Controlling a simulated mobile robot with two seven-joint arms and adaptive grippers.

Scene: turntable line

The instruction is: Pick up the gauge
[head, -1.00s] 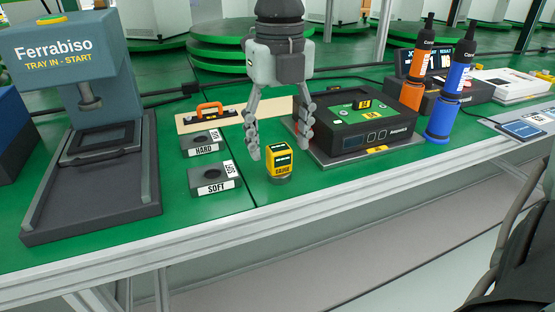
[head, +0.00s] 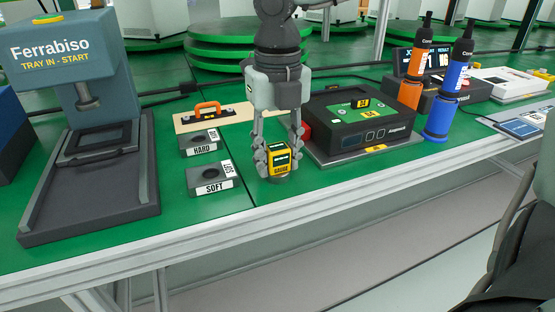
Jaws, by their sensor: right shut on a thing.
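The gauge (head: 281,163) is a small yellow and black block with a "GAUGE" label and a dark round foot. It stands upright on the green table near the front edge. My right gripper (head: 279,158) points down over it, with its fingers closed on both sides of the gauge. The gauge looks to be at table level; I cannot tell whether it is clear of the surface. My left gripper is not in view.
Left of the gauge are the grey SOFT block (head: 210,177) and HARD block (head: 200,143). Behind lies an orange-handled tool (head: 208,109). A black device (head: 350,137) stands close at right, with orange (head: 411,85) and blue (head: 443,112) bottles beyond. The Ferrabiso press (head: 75,62) stands left.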

